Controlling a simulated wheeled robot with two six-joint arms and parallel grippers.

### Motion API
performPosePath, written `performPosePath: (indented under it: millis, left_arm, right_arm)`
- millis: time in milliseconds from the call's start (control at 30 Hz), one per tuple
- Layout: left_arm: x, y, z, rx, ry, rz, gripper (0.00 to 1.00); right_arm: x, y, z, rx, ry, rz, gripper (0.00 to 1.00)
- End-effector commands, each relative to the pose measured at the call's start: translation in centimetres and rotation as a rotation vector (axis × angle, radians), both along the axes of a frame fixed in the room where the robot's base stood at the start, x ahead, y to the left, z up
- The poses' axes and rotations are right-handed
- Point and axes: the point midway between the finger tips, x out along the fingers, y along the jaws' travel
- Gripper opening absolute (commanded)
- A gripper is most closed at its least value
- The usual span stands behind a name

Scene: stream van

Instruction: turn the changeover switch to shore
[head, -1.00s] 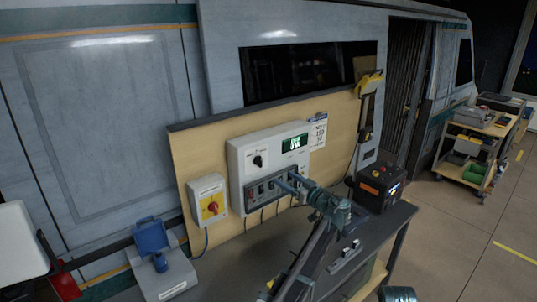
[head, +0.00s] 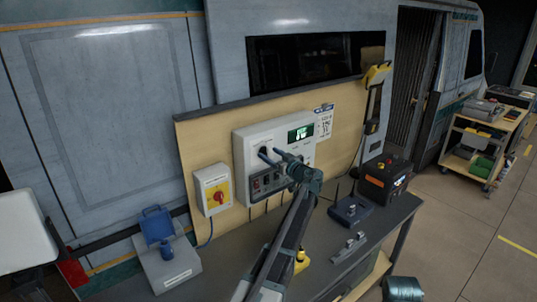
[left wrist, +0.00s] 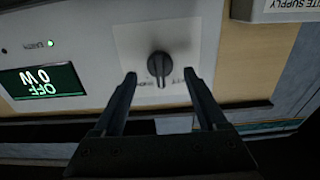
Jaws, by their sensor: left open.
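The changeover switch is a black rotary knob (left wrist: 159,66) on a pale plate of the white control panel (head: 246,137). In the left wrist view, which is upside down, its pointer mark lies toward the picture's bottom; small labels beside it are unreadable. The panel's green display (left wrist: 40,80) reads OFF and 0 W. My left gripper (head: 270,155) is open in front of the panel. In the left wrist view its fingers (left wrist: 160,73) stand on either side of the knob, with gaps; contact is not visible. In the head view the gripper largely hides the knob.
A box with a red rotary switch (head: 219,197) on yellow is mounted left of the panel. Below the panel, the dark bench (head: 310,235) holds a blue-grey box (head: 350,210) and an orange-and-black unit (head: 386,180). A trolley (head: 486,145) stands far right.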

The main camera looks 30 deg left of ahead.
Motion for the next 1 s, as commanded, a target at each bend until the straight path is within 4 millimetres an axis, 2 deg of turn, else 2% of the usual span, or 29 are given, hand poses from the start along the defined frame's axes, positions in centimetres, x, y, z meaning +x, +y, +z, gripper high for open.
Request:
performPosePath:
  millis: [200,500,900,1000]
  left_arm:
    - [0.53,1.32,0.0,0.0,0.0,0.0,0.75]
    - [0.55,1.39,0.0,0.0,0.0,0.0,0.75]
    - [0.54,1.37,0.0,0.0,0.0,0.0,0.03]
    - [0.54,1.37,0.0,0.0,0.0,0.0,0.0]
  right_arm:
    - [0.0,0.0,0.0,0.0,0.0,0.0,0.5]
    - [0.0,0.0,0.0,0.0,0.0,0.0,0.5]
    - [0.0,0.0,0.0,0.0,0.0,0.0,0.5]
    - [0.0,0.0,0.0,0.0,0.0,0.0,0.5]
